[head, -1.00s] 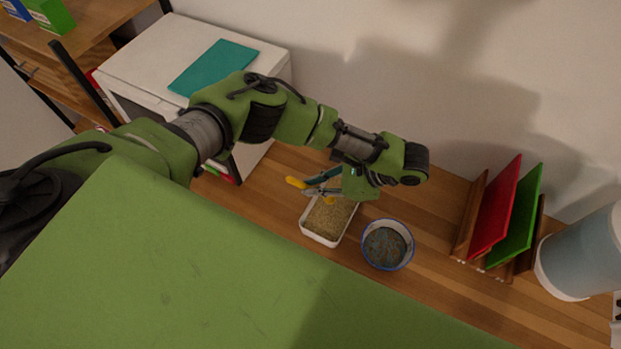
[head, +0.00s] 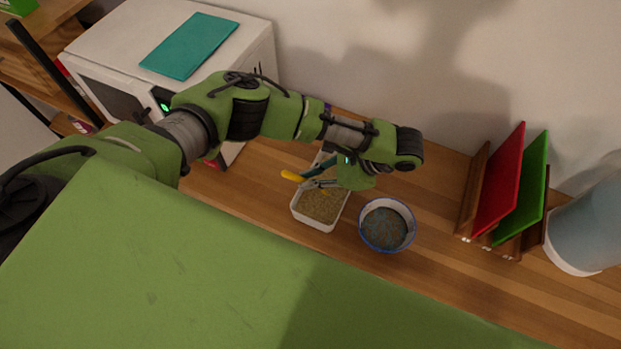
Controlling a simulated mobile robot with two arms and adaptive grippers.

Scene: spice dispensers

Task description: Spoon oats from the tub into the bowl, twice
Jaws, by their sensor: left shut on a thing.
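The tub (head: 296,213) is a white rectangular container of pale tan oats (head: 320,206), standing on the wooden counter. The bowl (head: 365,238) is round and white with a blue rim and a dark patterned inside. It stands just right of the tub. The spoon's scooping end cannot be made out. My right gripper is out of view.
A white microwave (head: 235,50) with a teal board (head: 188,46) on top stands at the left. A wooden rack (head: 471,190) holds red and green boards at the right, beside a large pale cylinder (head: 588,230). Counter between bowl and rack is clear.

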